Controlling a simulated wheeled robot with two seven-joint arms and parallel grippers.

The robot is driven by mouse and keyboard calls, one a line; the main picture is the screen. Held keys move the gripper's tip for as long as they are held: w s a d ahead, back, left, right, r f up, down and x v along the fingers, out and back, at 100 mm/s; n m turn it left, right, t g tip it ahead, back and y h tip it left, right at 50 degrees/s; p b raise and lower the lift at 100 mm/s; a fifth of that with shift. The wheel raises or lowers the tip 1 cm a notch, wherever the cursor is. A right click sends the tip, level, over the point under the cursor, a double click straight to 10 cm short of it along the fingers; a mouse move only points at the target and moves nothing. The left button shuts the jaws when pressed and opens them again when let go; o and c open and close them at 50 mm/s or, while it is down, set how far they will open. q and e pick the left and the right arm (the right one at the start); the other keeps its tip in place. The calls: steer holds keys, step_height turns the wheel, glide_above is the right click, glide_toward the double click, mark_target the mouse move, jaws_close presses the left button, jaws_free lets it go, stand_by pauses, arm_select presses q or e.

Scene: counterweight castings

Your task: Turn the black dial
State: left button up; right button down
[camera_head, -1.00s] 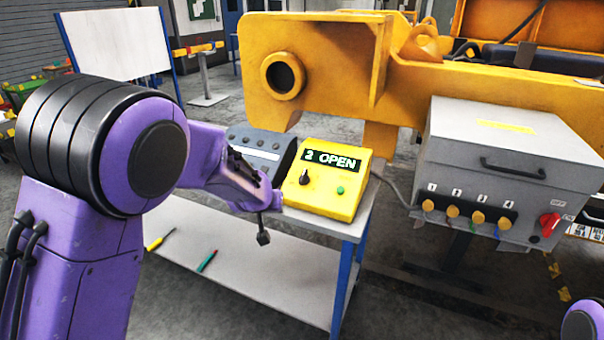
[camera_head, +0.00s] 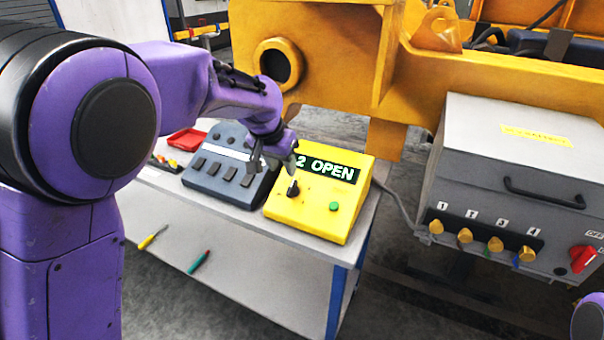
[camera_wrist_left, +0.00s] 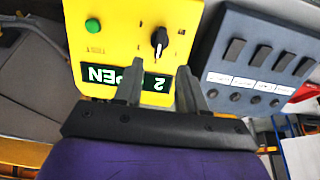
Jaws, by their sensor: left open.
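The black dial (camera_head: 293,188) sits on the sloped face of a yellow box (camera_head: 318,222), left of a green button (camera_head: 334,206) and below a display reading "2 OPEN". The dial also shows in the left wrist view (camera_wrist_left: 159,37), with a white pointer mark. My left gripper (camera_head: 273,170) is above the upper left of the yellow box, close to the dial. In the left wrist view its two fingers (camera_wrist_left: 160,78) are apart and empty, pointing toward the dial, which is beyond the tips. My right gripper is not in view.
A grey box with black switches (camera_head: 218,174) stands left of the yellow box on the bench (camera_head: 262,262). A red tray (camera_head: 187,139) lies behind it. A grey cabinet with a red switch (camera_head: 583,259) is at right. A yellow casting (camera_head: 310,60) rises behind.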

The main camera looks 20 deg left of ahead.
mark_target(291, 186)
arm_select(q)
steer(key=p+x, duration=0.1)
steer(key=x, duration=0.9)
steer(key=shift+w, duration=0.2)
steer(key=shift+s, duration=0.15)
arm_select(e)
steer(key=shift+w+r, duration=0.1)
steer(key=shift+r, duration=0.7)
arm_select(q)
steer(key=c, duration=0.7)
